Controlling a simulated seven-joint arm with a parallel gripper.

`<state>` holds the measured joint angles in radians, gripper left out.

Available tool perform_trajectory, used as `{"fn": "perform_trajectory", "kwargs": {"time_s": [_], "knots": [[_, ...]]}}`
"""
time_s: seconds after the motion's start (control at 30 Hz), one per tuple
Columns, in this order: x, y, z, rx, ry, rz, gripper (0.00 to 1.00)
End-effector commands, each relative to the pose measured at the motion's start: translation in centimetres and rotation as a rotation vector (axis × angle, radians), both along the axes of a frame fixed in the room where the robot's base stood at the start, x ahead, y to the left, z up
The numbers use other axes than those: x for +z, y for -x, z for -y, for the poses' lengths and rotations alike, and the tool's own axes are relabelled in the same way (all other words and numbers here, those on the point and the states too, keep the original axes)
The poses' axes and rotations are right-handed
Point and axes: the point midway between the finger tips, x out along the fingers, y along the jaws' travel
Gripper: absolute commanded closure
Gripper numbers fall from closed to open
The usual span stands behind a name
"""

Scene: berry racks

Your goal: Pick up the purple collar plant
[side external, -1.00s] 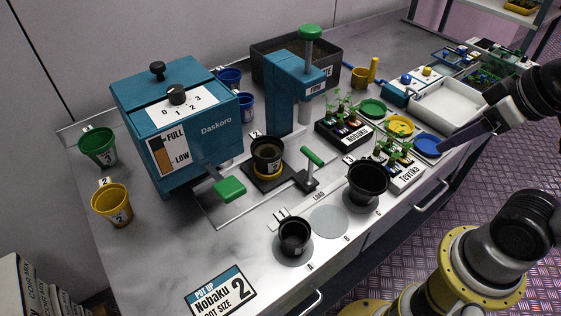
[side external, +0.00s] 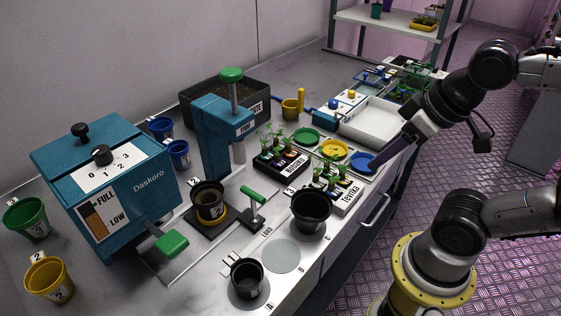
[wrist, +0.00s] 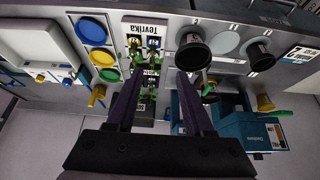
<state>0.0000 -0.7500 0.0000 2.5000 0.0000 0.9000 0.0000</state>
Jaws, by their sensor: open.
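The collars at the stems are tiny, and I cannot surely tell which plant has the purple one. My gripper (side external: 376,168) has long dark purple fingers and hangs beside the blue disc, to the right of the trays. In the wrist view my gripper (wrist: 160,76) is open and empty, its fingers apart, with seedlings (wrist: 149,78) showing beyond and between them.
Green, yellow and blue discs (side external: 363,162) lie right of the trays. A black pot (side external: 311,212) stands in front of the Tevrika tray. A blue press (side external: 212,140) and a potted ring stand (side external: 208,202) are to the left. A white basin (side external: 372,124) lies behind.

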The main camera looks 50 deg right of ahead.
Motion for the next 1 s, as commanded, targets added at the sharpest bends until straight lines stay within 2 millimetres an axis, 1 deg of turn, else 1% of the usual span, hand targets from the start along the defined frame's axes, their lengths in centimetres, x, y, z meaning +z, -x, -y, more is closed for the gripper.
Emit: {"fn": "perform_trajectory", "kwargs": {"time_s": [0.23, 0.37, 0.47, 0.53, 0.57, 0.67, 0.7, 0.77, 0.8, 0.87, 0.9, 0.97, 1.0], "knots": [[0.0, 0.0, 0.0, 0.011, 0.006, 0.000, 0.48], [0.0, 0.3, -0.1, 0.103, 0.052, -0.014, 0.48], [1.6, -0.3, -0.3, 0.240, 0.114, 0.001, 0.48], [3.2, -1.4, -0.5, 0.356, 0.164, -0.003, 0.48], [3.9, -2.0, -0.5, 0.406, 0.185, -0.009, 0.48], [6.1, -4.7, -0.7, 0.580, 0.248, -0.038, 0.48], [6.8, -6.1, -0.7, 0.650, 0.270, -0.052, 0.48], [7.6, -8.2, -0.6, 0.749, 0.294, -0.076, 0.48], [8.0, -9.7, -0.6, 0.811, 0.307, -0.091, 0.48], [8.3, -12.0, -0.4, 0.898, 0.320, -0.114, 0.48], [8.4, -13.5, -0.2, 0.950, 0.325, -0.126, 0.48], [8.1, -15.9, 0.1, 1.018, 0.325, -0.147, 0.48], [7.8, -17.3, 0.4, 1.059, 0.323, -0.161, 0.48]]}}
